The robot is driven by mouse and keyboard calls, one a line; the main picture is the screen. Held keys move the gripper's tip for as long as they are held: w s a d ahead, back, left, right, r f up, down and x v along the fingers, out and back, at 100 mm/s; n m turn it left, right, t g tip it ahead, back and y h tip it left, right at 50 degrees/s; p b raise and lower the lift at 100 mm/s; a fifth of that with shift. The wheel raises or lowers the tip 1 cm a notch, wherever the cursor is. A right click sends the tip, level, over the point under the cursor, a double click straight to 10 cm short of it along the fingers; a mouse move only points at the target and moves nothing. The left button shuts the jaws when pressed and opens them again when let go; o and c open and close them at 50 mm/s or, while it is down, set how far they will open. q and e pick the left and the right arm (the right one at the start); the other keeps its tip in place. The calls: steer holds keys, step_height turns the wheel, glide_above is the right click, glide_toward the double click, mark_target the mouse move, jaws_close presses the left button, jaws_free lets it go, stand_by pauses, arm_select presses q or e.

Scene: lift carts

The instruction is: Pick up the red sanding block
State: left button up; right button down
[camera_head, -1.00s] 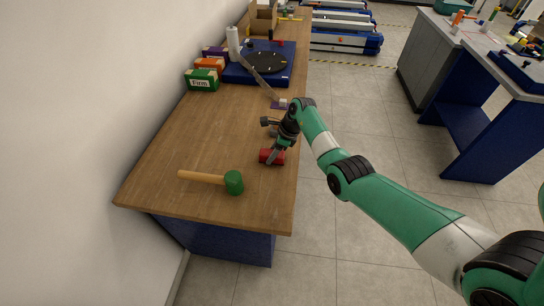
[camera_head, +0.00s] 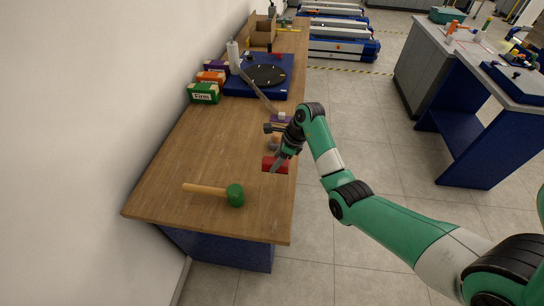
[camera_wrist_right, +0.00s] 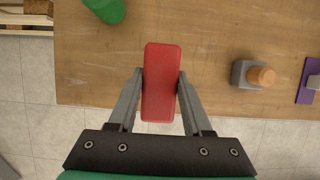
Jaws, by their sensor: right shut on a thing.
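The red sanding block (camera_head: 275,165) is near the right edge of the wooden table in the head view. My right gripper (camera_head: 281,160) is shut on it. In the right wrist view the red block (camera_wrist_right: 161,80) sits between the two fingers of the right gripper (camera_wrist_right: 160,92), with a finger against each long side. It appears held above the table top, close to the edge. My left gripper is not in view.
A mallet with a green head (camera_head: 235,195) lies on the wooden table (camera_head: 200,155) to the left. A grey block with an orange knob (camera_wrist_right: 252,75) is right of the red block in the wrist view. Boxes (camera_head: 204,93) and a blue turntable unit (camera_head: 240,88) stand farther back.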

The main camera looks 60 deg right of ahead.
arm_select(q)
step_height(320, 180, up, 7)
steer(key=p, duration=0.6)
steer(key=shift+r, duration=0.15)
arm_select(e)
steer(key=s+a+r, duration=0.4)
steer(key=s+a, duration=0.2)
steer(key=shift+s+a+r, duration=0.25)
steer(key=shift+a+r, duration=0.1)
steer(key=shift+a, duration=0.05)
